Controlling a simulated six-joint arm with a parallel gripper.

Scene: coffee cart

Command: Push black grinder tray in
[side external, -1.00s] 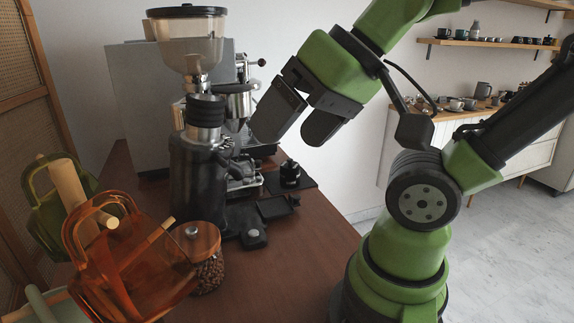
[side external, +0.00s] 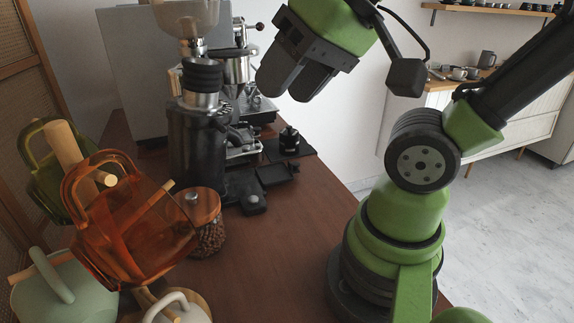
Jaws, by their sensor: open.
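The black grinder tray (side external: 276,174) is a small flat piece low at the grinder's right side, over the wooden counter. It appears to stick out from the grinder; how far it is in is hard to tell. The black coffee grinder (side external: 197,150) stands upright on the counter, with a clear hopper cut off at the top of the view. My gripper (side external: 288,92) is open and empty. Its two dark fingers point down and left, well above the tray and apart from it and the grinder.
A black tamper (side external: 289,141) stands on a dark mat (side external: 304,154) behind the tray. The espresso machine (side external: 150,72) is behind the grinder. A jar of beans (side external: 207,236), an orange pitcher (side external: 125,225) and a green pitcher (side external: 45,185) crowd the left. Counter (side external: 295,230) right of the jar is clear.

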